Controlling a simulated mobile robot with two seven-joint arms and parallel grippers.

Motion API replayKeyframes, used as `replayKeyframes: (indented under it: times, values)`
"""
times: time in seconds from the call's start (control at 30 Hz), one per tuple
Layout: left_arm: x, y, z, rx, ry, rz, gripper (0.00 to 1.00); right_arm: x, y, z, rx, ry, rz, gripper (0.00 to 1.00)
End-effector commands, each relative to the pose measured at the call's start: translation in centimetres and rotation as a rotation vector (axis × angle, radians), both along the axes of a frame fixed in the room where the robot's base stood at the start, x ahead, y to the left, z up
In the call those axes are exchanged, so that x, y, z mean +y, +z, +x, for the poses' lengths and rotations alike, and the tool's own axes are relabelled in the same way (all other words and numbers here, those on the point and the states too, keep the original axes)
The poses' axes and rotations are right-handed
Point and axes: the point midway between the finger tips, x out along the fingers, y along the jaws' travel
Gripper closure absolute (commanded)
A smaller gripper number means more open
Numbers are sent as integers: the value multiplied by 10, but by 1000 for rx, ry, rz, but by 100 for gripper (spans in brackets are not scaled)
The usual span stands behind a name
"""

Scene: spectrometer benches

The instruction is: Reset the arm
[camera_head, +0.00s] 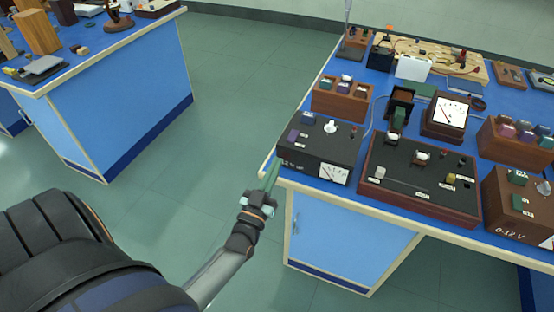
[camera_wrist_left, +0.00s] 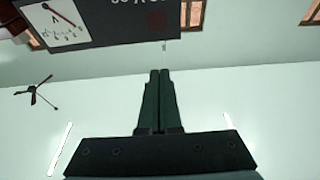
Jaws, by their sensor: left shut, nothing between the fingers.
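My left gripper (camera_head: 270,178) is at the near left corner of the blue-topped bench, pointing up, with green fingers. In the left wrist view its two fingers (camera_wrist_left: 158,100) lie together, shut, with nothing between them. The black meter box (camera_head: 321,150) with a white dial stands on the bench just right of the fingertips. Part of a dark box with a white dial (camera_wrist_left: 52,22) shows at the top left of the wrist view. I cannot tell whether the fingers touch the bench edge. My right gripper is not in view.
The bench (camera_head: 352,200) holds a wooden-framed control panel (camera_head: 420,178), a dial meter (camera_head: 448,117) and a wooden block with coloured pieces (camera_head: 342,99). Another blue bench (camera_head: 119,88) with wooden items stands at the upper left. Green floor (camera_head: 232,85) lies free between the benches.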

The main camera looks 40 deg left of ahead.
Motion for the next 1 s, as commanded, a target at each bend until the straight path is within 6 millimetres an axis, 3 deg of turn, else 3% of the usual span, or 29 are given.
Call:
replayKeyframes:
  times: [0.47,0.63,0.77,0.9,1.0]
  values:
    - [-1,-2,0,8,-5,0,100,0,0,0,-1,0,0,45]
    - [-31,-32,-12,166,-108,-12,100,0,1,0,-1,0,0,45]
    - [-76,-79,-44,421,-244,-31,100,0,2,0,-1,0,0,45]
    - [-117,-125,-97,704,-352,-48,100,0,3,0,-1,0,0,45]
    - [-136,-146,-134,865,-395,-58,100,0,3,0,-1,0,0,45]
